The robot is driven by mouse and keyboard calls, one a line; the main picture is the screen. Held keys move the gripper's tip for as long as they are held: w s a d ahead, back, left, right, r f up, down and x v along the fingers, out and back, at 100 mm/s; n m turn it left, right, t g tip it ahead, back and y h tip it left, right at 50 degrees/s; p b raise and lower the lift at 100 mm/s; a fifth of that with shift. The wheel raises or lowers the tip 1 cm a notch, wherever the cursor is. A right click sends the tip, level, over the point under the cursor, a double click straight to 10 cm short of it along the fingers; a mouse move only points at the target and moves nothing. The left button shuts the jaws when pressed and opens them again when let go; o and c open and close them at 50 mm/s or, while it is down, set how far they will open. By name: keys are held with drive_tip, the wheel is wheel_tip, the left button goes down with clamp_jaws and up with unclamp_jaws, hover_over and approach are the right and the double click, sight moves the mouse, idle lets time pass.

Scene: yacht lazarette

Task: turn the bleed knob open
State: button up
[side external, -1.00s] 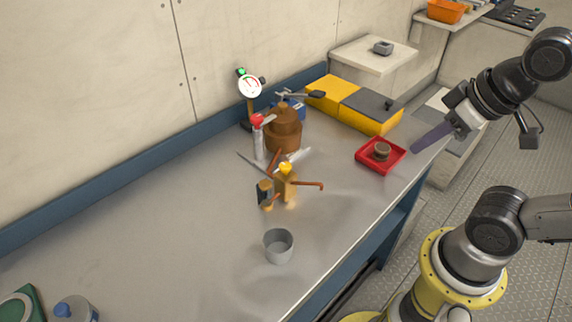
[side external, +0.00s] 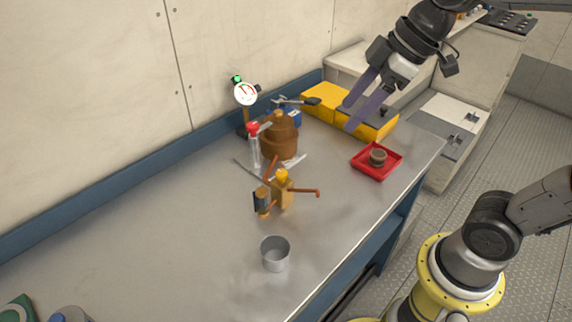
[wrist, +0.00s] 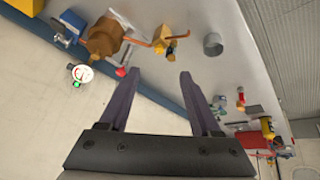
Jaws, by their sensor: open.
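A brass fitting (side external: 283,193) with copper pipe arms stands on the metal bench and has a yellow knob (side external: 281,175) on top. The yellow knob may be the bleed knob; no label is readable. The fitting also shows near the top of the wrist view (wrist: 160,40). My gripper (side external: 350,115) is open and empty, with two long purple fingers. It is raised above the far right part of the bench, up and to the right of the fitting. In the wrist view its fingers (wrist: 160,75) are spread, with nothing between them.
A brown jug (side external: 279,140), a red-topped clear cylinder (side external: 254,147) and a dial gauge (side external: 245,93) stand behind the fitting. A grey cup (side external: 275,254) stands in front. A red tray (side external: 367,172) and yellow cases (side external: 322,100) are to the right. The bench's left part is mostly clear.

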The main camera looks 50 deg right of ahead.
drive_tip(key=w+a+f+n+g, duration=0.1)
drive_tip(key=w+a+f, duration=0.1)
drive_tip(key=w, duration=0.3)
approach(282, 172)
drive_tip(key=shift+g+y, duration=0.4)
drive_tip(key=x, duration=0.8)
drive_tip(key=shift+w+d, duration=0.25)
drive_tip(key=shift+d, duration=0.05)
clamp_jaws()
